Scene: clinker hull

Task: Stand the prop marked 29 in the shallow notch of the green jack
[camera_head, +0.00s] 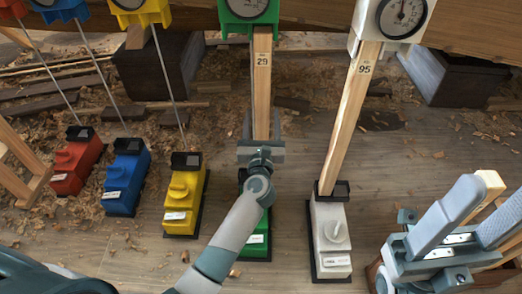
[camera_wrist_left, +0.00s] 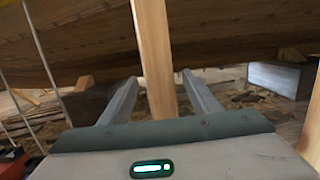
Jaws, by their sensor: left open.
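The prop marked 29 (camera_head: 262,90) is a pale wooden post, upright under the green dial gauge (camera_head: 249,14). The green jack (camera_head: 257,240) stands on the floor below it, largely covered by my left arm. The prop's foot and the jack's notch are hidden, so I cannot tell whether they meet. My left gripper (camera_head: 261,128) is open around the prop's lower part. In the left wrist view the prop (camera_wrist_left: 155,60) stands between the two spread fingers (camera_wrist_left: 160,80), with gaps on both sides. My right gripper (camera_head: 474,208) is at the lower right, its fingers apart.
Red (camera_head: 77,162), blue (camera_head: 126,178) and yellow (camera_head: 186,195) jacks stand left, with thin rods above. Prop 95 (camera_head: 348,120) leans between the white jack (camera_head: 330,240) and a white gauge (camera_head: 402,16). Shavings cover the floor.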

